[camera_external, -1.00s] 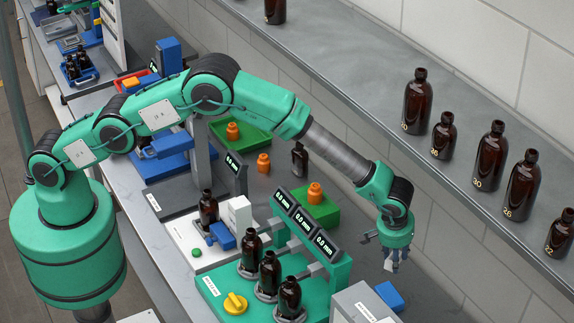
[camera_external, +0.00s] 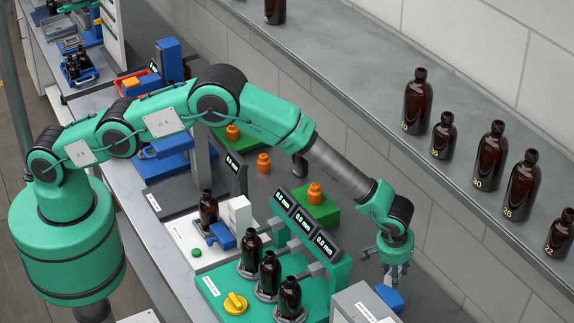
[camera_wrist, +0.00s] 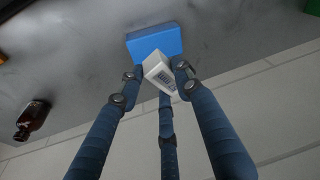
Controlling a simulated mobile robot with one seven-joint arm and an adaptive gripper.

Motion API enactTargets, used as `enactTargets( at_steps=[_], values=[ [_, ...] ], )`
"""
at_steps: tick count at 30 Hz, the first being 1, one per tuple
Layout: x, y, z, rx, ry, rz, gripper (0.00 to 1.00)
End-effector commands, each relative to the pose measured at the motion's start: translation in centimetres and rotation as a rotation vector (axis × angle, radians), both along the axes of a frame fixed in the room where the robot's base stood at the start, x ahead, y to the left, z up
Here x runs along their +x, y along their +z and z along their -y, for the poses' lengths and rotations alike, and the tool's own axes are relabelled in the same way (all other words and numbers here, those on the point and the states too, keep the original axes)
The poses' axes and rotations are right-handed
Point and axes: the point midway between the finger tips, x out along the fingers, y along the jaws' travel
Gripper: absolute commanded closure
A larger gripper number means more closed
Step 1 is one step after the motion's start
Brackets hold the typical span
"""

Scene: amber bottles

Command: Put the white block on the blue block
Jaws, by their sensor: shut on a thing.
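The blue block (camera_external: 391,298) lies on the grey bench at the right of the grey box. In the wrist view the blue block (camera_wrist: 154,43) lies flat just beyond my fingertips. My gripper (camera_external: 394,274) points down close above the blue block. In the wrist view my gripper (camera_wrist: 160,72) is shut on the white block (camera_wrist: 157,69), which is held tilted between the fingers and overlaps the blue block's near edge. I cannot tell whether the two blocks touch. In the external view the fingers mostly hide the white block.
A grey box (camera_external: 357,302) stands just left of the blue block. A green fixture (camera_external: 335,268) with displays and several amber bottles stands further left. A shelf with amber bottles (camera_external: 490,157) runs along the wall behind. An amber bottle (camera_wrist: 32,119) shows in the wrist view.

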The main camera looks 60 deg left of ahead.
Motion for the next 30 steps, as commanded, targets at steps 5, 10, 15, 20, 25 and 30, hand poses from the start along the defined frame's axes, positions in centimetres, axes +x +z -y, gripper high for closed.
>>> enactTargets(
  at_steps=[5, 10, 15, 20, 25, 30],
  values=[
    [0.0, -1.5, 0.0, 0.0, -0.001, 0.001, 0.93],
    [0.0, -1.8, 0.0, -0.001, 0.0, 0.001, 0.93],
    [0.0, -1.8, 0.0, -0.001, 0.0, 0.001, 0.93],
    [0.0, -2.3, 0.0, 0.0, -0.001, 0.0, 0.93],
    [0.0, -3.8, 0.0, 0.001, -0.001, 0.001, 0.93],
    [0.0, -5.4, 0.0, 0.0, 0.0, 0.001, 0.93]
  ],
)
